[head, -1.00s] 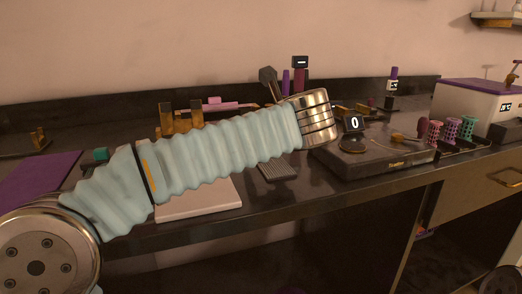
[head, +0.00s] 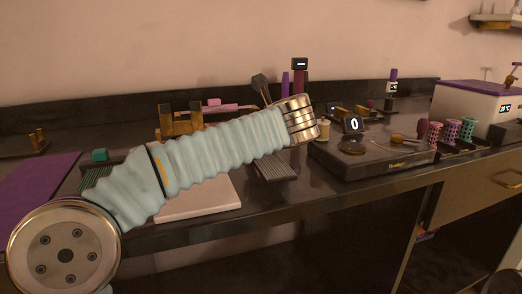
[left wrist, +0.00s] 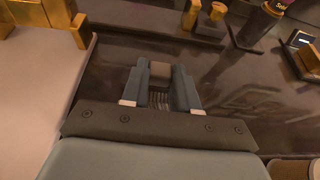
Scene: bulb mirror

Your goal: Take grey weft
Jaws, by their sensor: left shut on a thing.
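The grey weft is a flat, ribbed grey strip (head: 275,170) low behind my left forearm in the head view, just right of the pale board. In the left wrist view my left gripper (left wrist: 160,88) points down over the dark bench. Its two blue-grey fingers are shut on the weft, whose fine stripes (left wrist: 160,98) show between them. In the head view my forearm hides the fingers and the upper part of the weft. I cannot tell whether the weft touches the bench. My right gripper is not in view.
The pale board (head: 200,200) lies left of the weft, with a gold stand (head: 180,120) behind it. A black device with a display (head: 353,124) stands close on the right. A green ribbed strip (head: 94,180) and a purple mat (head: 38,178) are at left.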

